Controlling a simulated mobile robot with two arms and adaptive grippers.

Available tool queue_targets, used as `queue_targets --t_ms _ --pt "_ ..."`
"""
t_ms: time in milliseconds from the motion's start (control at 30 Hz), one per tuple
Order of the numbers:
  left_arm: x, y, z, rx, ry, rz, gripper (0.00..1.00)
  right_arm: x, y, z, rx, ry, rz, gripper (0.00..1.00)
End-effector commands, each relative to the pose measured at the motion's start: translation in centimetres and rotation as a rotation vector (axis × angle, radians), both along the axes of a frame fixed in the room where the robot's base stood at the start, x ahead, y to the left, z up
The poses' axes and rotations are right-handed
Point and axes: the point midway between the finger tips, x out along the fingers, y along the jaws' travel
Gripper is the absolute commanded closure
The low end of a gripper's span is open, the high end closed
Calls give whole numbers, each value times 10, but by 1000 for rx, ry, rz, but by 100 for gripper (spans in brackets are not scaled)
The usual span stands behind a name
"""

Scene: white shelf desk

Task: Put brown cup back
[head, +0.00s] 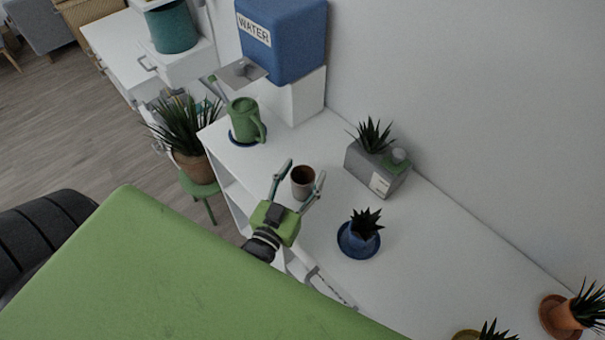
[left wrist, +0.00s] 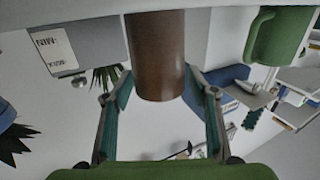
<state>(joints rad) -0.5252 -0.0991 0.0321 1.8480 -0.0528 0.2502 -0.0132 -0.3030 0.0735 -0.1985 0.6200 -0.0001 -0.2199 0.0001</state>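The brown cup (head: 303,188) stands upright on the white shelf desk (head: 320,142). My left gripper (head: 303,170) is open, with one finger on each side of the cup. In the left wrist view the picture is upside down, and the brown cup (left wrist: 157,58) fills the gap at the fingertips of my left gripper (left wrist: 158,85). I cannot tell whether the fingers touch the cup. My right gripper is not in view.
A green pitcher (head: 243,124) stands on a blue coaster at the desk's far left, near the blue water tank (head: 290,40). A grey planter (head: 377,170) stands against the wall. A blue potted plant (head: 358,240) stands nearby. Free desk surface lies right of it.

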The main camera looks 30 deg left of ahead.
Motion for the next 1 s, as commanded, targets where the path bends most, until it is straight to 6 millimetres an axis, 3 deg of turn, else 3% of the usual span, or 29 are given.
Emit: queue_targets --t_ms 400,1000 --pt "-2 0 5 1 1 0 45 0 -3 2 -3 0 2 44" --pt "-109 -7 2 0 4 0 45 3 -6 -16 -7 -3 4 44"
